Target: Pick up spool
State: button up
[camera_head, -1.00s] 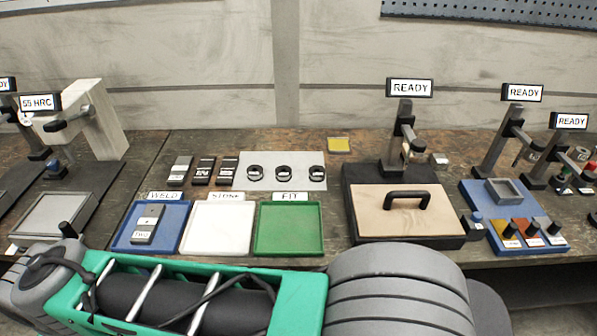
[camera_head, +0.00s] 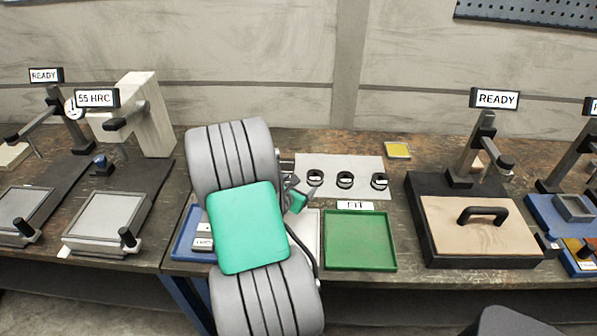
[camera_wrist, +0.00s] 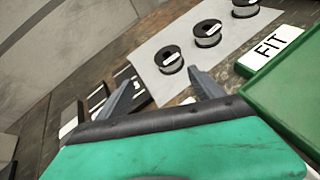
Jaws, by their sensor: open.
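Three spools with black flanges stand in a row on a pale mat (camera_head: 345,163): the left spool (camera_head: 315,177), the middle spool (camera_head: 345,181) and the right spool (camera_head: 380,181). In the wrist view the nearest spool (camera_wrist: 169,60) lies just beyond my fingertips, with the second spool (camera_wrist: 207,34) and third spool (camera_wrist: 245,8) farther off. My gripper (camera_wrist: 168,76) is open and empty, its two fingers spread apart. In the head view my arm covers much of the gripper, which is close to the left spool.
A green FIT tray (camera_head: 360,241) is in front of the mat. My arm hides most of the blue tray (camera_head: 183,240) and white tray. A wooden-topped box with a black handle (camera_head: 483,218) stands to the right, hardness testers (camera_head: 150,115) to the left.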

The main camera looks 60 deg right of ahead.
aim_at(316, 173)
jog(key=shift+s+d+f+n+h, duration=0.25)
jog(key=shift+s+d+n, duration=0.25)
jog(key=shift+d, duration=0.15)
jog(key=shift+s+d+f+n+h, duration=0.15)
jog(key=shift+s+d+n+h, duration=0.1)
jog(key=shift+s+d+n, duration=0.25)
jog(key=p+x, duration=0.1)
jog(key=x, duration=0.6)
jog(key=shift+w+d, duration=0.1)
jog(key=shift+c, duration=0.5)
jog(key=shift+r, duration=0.1)
jog(key=c, duration=1.5)
